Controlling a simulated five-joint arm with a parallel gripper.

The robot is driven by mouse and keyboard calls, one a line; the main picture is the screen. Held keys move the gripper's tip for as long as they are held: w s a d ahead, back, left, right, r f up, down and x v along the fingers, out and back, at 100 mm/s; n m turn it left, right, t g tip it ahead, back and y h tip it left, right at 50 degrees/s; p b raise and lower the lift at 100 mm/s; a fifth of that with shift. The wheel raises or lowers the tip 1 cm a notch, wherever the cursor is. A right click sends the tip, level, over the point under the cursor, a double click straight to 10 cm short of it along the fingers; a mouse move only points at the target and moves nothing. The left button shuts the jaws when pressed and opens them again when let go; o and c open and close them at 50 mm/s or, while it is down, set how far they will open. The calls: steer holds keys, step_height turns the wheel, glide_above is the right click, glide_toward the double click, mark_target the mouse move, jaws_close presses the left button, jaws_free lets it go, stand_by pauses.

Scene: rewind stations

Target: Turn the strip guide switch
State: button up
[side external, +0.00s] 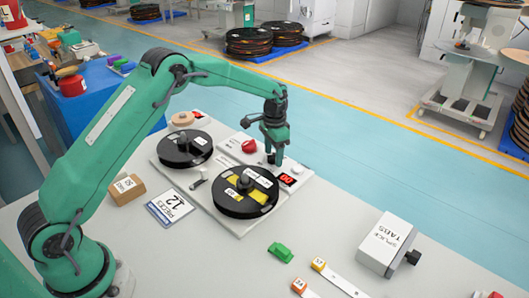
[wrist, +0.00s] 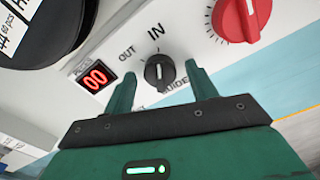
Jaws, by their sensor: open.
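The strip guide switch is a small black knob (wrist: 159,73) on a white panel, with the words OUT and IN above it and a partly covered GUIDE label below. Its pale pointer line seems to aim up, towards IN. My gripper (wrist: 160,78) is open, with one finger on each side of the knob in the picture; I cannot tell whether either touches it. In the side external view my gripper (side external: 275,157) points down over the back right of the rewind station (side external: 222,208) and hides the knob.
A red dial (wrist: 241,17) is right of the knob, and a red 00 display (wrist: 95,76) is left of it. Two black reels (side external: 185,148) (side external: 245,192) sit on the station. A splice tabs box (side external: 389,243) and a green block (side external: 280,252) lie on the table.

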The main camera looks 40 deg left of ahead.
steer(key=c, duration=1)
steer(key=shift+n, duration=0.5)
steer(key=n, duration=1.1)
steer(key=o, duration=1)
